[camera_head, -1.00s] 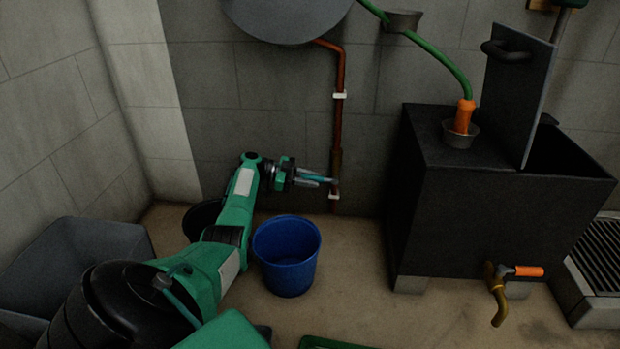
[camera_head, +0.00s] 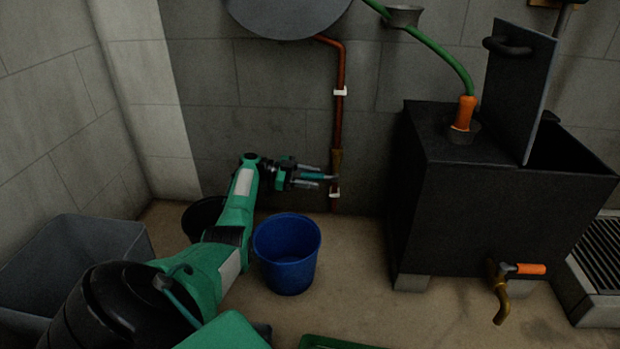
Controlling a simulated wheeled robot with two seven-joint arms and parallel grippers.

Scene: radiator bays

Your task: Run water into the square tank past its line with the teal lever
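The teal lever (camera_head: 313,176) sits low on the copper pipe (camera_head: 339,110) by the back wall and points left. My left gripper (camera_head: 312,177) reaches it from the left, with one grey finger above and one below it. The fingers look spread wider than the lever; contact is not clear. The square tank (camera_head: 480,215) is the black box at right, with its lid (camera_head: 518,90) raised. A green hose ends in an orange nozzle (camera_head: 464,112) at a small cup on its top. The tank's line and water level are hidden. My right gripper is out of view.
A blue bucket (camera_head: 287,258) stands on the floor below my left gripper. A dark bucket (camera_head: 201,215) is partly behind my arm. A grey bin (camera_head: 85,255) stands at left. A brass tap with an orange handle (camera_head: 530,269) juts from the tank's front. A grate (camera_head: 602,255) lies right.

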